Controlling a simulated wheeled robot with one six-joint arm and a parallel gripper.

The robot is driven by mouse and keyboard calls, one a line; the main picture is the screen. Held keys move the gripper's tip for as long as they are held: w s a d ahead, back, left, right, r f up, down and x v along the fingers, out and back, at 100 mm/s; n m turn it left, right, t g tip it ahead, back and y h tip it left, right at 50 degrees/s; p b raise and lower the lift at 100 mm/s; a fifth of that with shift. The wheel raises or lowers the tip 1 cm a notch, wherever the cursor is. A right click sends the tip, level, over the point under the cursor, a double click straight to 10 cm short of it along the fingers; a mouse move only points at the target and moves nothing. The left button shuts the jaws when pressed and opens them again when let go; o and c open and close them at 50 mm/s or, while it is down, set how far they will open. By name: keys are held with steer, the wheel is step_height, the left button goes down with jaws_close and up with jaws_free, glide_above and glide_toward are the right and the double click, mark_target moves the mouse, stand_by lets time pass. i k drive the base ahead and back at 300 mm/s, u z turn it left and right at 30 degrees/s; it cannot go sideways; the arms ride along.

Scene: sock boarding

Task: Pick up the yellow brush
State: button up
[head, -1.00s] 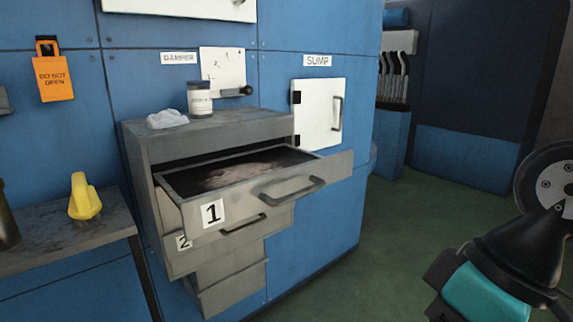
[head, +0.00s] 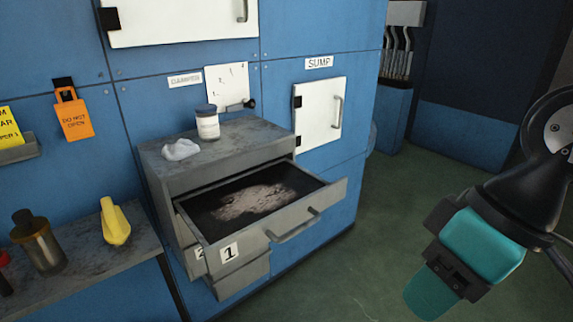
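A yellow object (head: 115,224), which looks like the yellow brush, stands on the grey metal bench at the left in the head view. It has a narrow upper part and a wider base; I cannot make out bristles. My gripper (head: 436,290), with teal and black parts, is at the lower right, far from the yellow object. Nothing is seen held in it. Its fingertips are not clear enough to tell whether they are open or shut.
The bench (head: 75,262) also holds an amber jar (head: 40,250). A grey cabinet (head: 235,145) with an open drawer (head: 262,235) marked 1 juts out between bench and gripper. A white jar (head: 207,124) and crumpled cloth (head: 180,150) lie on top. Green floor (head: 375,250) is clear.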

mark_target(116, 230)
steer(key=k, duration=0.15)
steer(key=u, duration=1.35)
